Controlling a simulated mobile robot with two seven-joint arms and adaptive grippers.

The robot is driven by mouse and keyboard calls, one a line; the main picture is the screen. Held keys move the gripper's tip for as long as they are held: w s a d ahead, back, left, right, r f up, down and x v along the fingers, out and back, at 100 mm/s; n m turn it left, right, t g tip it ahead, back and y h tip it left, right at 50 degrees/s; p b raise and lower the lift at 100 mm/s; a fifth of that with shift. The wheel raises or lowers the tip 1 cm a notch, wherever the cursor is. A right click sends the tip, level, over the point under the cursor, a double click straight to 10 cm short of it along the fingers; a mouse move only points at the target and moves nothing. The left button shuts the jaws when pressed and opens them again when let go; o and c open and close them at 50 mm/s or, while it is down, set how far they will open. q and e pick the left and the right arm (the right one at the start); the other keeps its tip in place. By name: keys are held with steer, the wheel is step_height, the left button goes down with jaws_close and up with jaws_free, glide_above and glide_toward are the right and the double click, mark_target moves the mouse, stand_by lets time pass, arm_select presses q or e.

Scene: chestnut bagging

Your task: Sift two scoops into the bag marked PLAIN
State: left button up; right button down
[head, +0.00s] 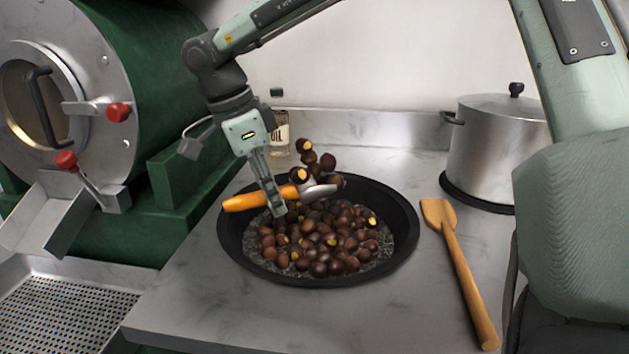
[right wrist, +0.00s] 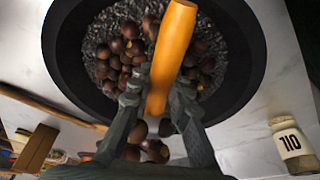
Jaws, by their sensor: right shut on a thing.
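My right gripper (head: 270,195) is shut on the orange handle of a scoop (head: 245,201), over the pan. The scoop's metal bowl points right, with several chestnuts (head: 308,157) heaped on or just above it; I cannot tell if all rest in it. In the right wrist view the fingers (right wrist: 157,98) straddle the orange handle (right wrist: 172,50), and the scoop's bowl is mostly hidden. A black round pan (head: 402,225) holds many chestnuts, some split to yellow, on grey grit. No bag marked PLAIN shows. My left gripper is not in view.
A wooden paddle (head: 460,270) lies right of the pan. A lidded steel pot (head: 500,140) stands at the back right, an OIL jar (head: 279,140) behind the pan. A green roaster (head: 150,80) with a perforated tray (head: 60,310) fills the left. The front left counter is clear.

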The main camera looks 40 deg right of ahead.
steer(key=shift+s+a+b, duration=0.25)
steer(key=shift+s+b, duration=0.2)
steer(key=shift+s, duration=0.15)
steer(key=shift+s+a+b, duration=0.25)
steer(key=shift+s+b, duration=0.15)
steer(key=shift+s, duration=0.2)
steer(key=w, duration=0.1)
steer(key=w+d, duration=0.1)
steer(key=w, duration=0.1)
steer(key=w+d, duration=0.1)
steer(key=shift+w+p, duration=0.35)
steer(key=shift+p, duration=0.05)
